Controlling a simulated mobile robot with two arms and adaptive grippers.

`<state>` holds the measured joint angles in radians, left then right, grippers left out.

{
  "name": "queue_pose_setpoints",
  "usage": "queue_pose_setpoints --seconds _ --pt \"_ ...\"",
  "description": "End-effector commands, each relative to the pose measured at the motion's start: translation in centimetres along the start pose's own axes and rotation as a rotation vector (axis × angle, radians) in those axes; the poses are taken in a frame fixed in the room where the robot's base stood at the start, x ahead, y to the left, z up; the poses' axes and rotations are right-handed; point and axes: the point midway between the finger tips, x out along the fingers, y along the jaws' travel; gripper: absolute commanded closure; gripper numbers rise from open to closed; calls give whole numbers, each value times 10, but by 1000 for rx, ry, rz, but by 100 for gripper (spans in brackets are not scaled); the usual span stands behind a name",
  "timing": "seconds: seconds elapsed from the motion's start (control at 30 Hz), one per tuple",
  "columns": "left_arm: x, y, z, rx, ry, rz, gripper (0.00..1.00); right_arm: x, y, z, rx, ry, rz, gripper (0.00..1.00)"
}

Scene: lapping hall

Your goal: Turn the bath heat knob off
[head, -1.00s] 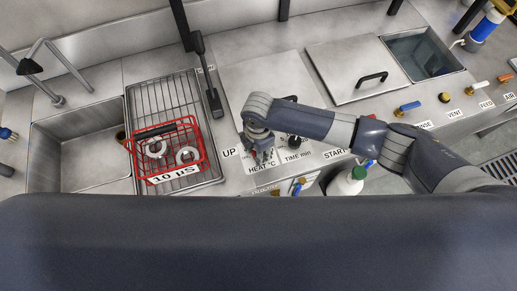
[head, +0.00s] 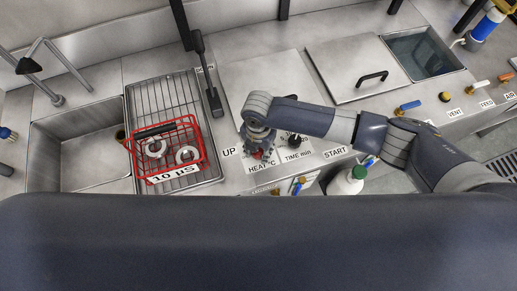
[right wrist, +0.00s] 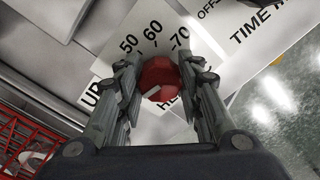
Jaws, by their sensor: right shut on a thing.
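The bath heat knob is a red knob (right wrist: 160,80) with a pale pointer line, on a white scale plate (right wrist: 146,30) marked 50, 60, 70. In the head view a bit of the red knob (head: 259,154) shows above the "HEAT °C" label (head: 262,165). My right gripper (right wrist: 158,84) is around the knob, one finger on each side, shut on it. In the head view the right gripper (head: 258,150) comes down on the knob from above and hides most of it. The knob's pointer does not face OFF clearly; its exact setting cannot be read. My left gripper is not in view.
A black time knob (head: 294,140) stands just right of the gripper. A red basket (head: 203,150) with metal rings sits on a wire rack at the left. Lidded tanks (head: 352,65) lie behind my arm. A white bottle with a green cap (head: 345,183) stands at the front.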

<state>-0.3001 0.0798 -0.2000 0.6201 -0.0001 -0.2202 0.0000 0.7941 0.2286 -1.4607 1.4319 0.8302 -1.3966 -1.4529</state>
Motion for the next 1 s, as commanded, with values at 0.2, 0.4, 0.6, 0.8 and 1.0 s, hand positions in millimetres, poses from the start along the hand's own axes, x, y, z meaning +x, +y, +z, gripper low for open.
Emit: queue_pose_setpoints --seconds 0.2,0.4,0.6,0.8,1.0 --pt "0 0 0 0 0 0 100 0 0 0 -9 0 -1 90" --pt "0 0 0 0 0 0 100 0 0 0 -8 -1 -1 62" --pt "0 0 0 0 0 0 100 0 0 0 -7 -1 0 46" --pt "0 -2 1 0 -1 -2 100 0 0 0 -6 -1 0 46" --pt "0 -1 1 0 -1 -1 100 -20 1 1 -5 -2 3 46"
